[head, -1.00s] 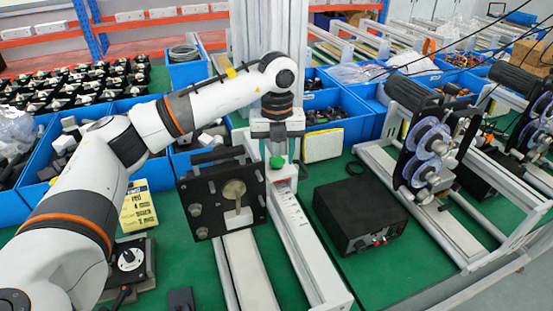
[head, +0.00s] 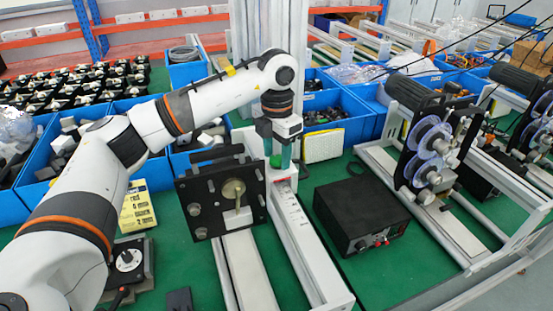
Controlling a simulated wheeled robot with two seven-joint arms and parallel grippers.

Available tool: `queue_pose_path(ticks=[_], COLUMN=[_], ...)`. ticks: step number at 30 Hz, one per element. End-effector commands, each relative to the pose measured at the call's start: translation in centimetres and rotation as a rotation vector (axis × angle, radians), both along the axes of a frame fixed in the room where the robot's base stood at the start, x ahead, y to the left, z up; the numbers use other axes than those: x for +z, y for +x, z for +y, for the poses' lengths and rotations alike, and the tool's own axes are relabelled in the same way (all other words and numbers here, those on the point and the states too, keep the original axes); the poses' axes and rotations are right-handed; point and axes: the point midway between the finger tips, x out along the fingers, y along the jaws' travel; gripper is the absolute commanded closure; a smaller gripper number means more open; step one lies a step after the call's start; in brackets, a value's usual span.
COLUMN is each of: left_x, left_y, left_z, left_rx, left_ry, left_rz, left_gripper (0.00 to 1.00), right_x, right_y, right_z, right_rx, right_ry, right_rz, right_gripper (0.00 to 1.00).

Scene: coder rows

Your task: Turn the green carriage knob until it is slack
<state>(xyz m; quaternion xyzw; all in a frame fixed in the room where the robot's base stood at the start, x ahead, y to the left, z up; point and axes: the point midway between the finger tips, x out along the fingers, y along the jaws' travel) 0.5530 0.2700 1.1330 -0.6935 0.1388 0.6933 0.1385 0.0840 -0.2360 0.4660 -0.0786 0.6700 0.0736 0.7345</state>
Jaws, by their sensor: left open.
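The green carriage knob (head: 276,161) sits on the carriage beside the black plate (head: 205,205), at the head of the pale rail (head: 300,230). My left gripper (head: 277,155) comes down on it from above. Its fingers reach down on both sides of the knob and partly hide it. The fingers are open; whether either one touches the knob I cannot tell. My right gripper is not in view.
A black box (head: 360,215) with red terminals stands right of the rail. A yellow note (head: 138,207) and a black dial unit (head: 130,262) lie to the left. Blue bins (head: 345,130) line the back. A reel machine (head: 430,140) stands at the right.

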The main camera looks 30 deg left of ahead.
Motion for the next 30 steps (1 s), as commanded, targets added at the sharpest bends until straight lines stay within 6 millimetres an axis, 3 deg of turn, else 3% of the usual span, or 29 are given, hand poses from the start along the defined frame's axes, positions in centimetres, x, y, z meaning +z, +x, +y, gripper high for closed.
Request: queue_pose_path(ticks=[16, 30], left_x=[-0.06, -0.02], left_y=[-0.01, 0.02], left_z=[0.03, 0.04], left_rx=[-0.79, -0.858], left_ry=[0.001, 0.001], left_rz=[0.001, 0.001], left_gripper=[0.52, 0.52], right_x=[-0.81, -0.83], right_y=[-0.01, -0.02], right_z=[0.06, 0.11], right_rx=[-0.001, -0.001], right_ry=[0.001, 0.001], right_rz=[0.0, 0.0], right_gripper=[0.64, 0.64])
